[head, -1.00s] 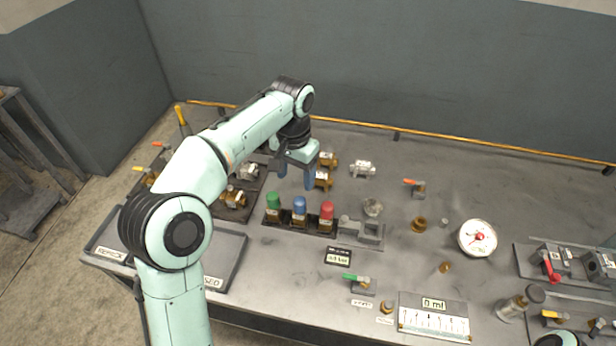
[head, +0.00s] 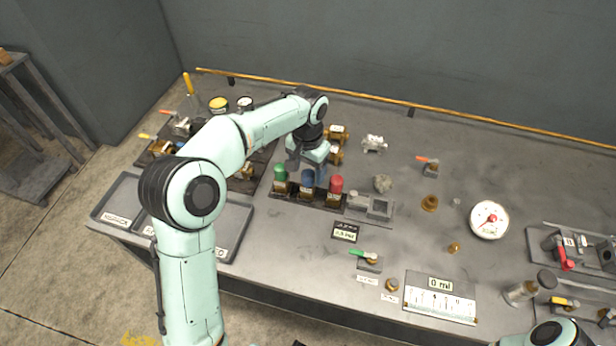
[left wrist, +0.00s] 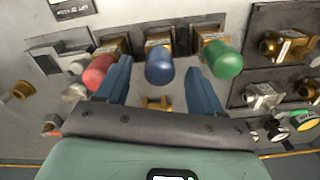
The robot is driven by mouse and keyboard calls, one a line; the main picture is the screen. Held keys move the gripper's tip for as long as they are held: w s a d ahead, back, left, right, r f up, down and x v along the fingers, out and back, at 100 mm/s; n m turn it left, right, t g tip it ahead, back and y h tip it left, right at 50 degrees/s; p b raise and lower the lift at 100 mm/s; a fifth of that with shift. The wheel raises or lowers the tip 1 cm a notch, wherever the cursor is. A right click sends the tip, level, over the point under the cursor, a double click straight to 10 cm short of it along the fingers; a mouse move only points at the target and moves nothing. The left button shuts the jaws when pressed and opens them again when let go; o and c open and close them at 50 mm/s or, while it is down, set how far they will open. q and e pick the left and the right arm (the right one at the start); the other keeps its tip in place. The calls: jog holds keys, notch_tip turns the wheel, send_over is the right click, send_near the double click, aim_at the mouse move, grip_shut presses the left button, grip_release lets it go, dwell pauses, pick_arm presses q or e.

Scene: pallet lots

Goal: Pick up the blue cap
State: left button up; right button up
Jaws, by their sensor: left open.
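The blue cap (head: 308,179) sits upright on a brass fitting in a dark rack, between the green cap (head: 280,172) and the red cap (head: 336,184). My left gripper (head: 307,168) is open just above and behind the blue cap in the head view. In the left wrist view the blue cap (left wrist: 159,66) lies between the two blue fingers, with visible gaps on both sides. The red cap (left wrist: 99,72) and green cap (left wrist: 222,60) lie outside the fingers. The right gripper is out of view.
A grey block fixture (head: 371,206) stands right of the rack. Brass valves (head: 336,140) stand close behind my left gripper. A grey tray (head: 236,228) lies at the bench's front left.

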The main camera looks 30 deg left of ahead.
pick_arm(q)
notch_tip(320, 180, down, 2)
jog(key=shift+f, duration=0.25)
jog(key=c, duration=1.1)
jog(key=shift+r, duration=0.1)
